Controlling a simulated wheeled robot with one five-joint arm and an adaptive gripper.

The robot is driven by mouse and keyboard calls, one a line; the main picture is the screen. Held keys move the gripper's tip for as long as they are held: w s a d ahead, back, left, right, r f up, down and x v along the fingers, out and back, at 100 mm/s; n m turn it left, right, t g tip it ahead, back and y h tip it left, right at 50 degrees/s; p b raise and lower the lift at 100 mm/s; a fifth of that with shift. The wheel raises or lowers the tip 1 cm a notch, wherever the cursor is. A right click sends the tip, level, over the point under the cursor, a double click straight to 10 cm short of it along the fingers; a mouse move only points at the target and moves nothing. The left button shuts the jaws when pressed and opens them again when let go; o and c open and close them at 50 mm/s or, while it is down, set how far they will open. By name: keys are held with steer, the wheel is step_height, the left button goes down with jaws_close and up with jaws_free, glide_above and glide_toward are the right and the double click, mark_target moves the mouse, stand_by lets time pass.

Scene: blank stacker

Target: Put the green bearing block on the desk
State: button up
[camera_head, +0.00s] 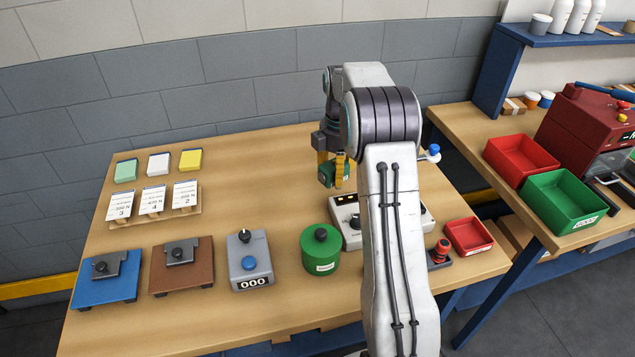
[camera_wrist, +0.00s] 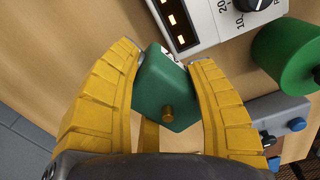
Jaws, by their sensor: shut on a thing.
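The green bearing block (camera_head: 326,174) is held in my gripper (camera_head: 338,170), above the desk (camera_head: 240,180) beside the back of the white control box. In the wrist view the green block (camera_wrist: 165,88) sits tilted between the two yellow fingers of my gripper (camera_wrist: 165,85), which press on its sides. A small brass peg shows on its near face. The desk surface (camera_wrist: 75,50) lies below it. My arm hides part of the desk's right side in the head view.
The white control box (camera_head: 352,232) and a green round canister (camera_head: 321,255) stand near the block. A grey counter box (camera_head: 249,265), brown fixture (camera_head: 182,268) and blue fixture (camera_head: 105,280) line the front. Card holders (camera_head: 154,204) stand left. The desk's back middle is clear.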

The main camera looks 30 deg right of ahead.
steer(key=p, duration=0.2)
glide_above(311, 193)
step_height(311, 193, down, 4)
steer(key=shift+f, duration=2.1)
steer(key=o, duration=1.2)
steer(key=shift+s+f, duration=0.1)
steer(key=shift+f, duration=0.05)
